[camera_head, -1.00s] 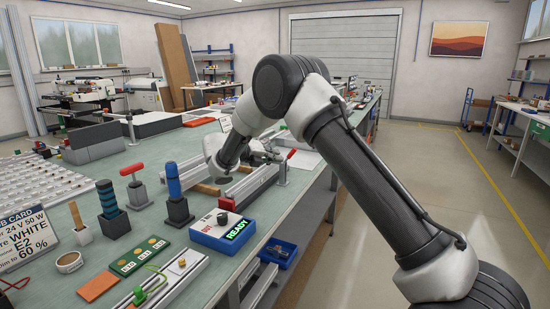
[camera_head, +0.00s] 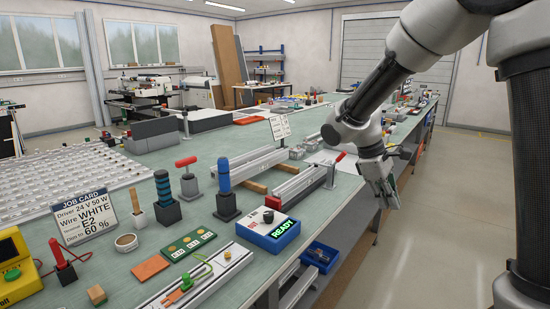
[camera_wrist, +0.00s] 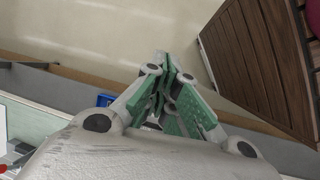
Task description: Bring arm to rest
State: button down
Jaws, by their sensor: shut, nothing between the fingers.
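My gripper (camera_head: 382,194) hangs at the end of my arm just off the right edge of the green-topped workbench (camera_head: 150,268) in the head view. In the wrist view my gripper (camera_wrist: 168,92) has its green finger pads brought together with nothing between them. The floor and the bench's side show beyond the fingers. My arm reaches in from the upper right, folded at the elbow.
The bench holds a blue box reading READY (camera_head: 272,230), a job card (camera_head: 86,215), aluminium rails (camera_head: 305,180) and several upright tools. A blue bin (camera_head: 320,257) sits below the bench edge. Open floor (camera_head: 450,220) lies to the right.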

jog(key=s+d+r+m+t+y, duration=0.2)
jog(key=s+r+m, duration=0.3)
jog(key=s, duration=0.5)
jog(key=s+d+r+m+t+y, duration=0.2)
jog(key=s+d+r+m+t, duration=0.1)
jog(key=s, duration=0.8)
jog(key=shift+s+d+r+m+y, duration=0.15)
jog(key=shift+d+r+m+y, duration=0.25)
jog(key=shift+d+r+m, duration=0.55)
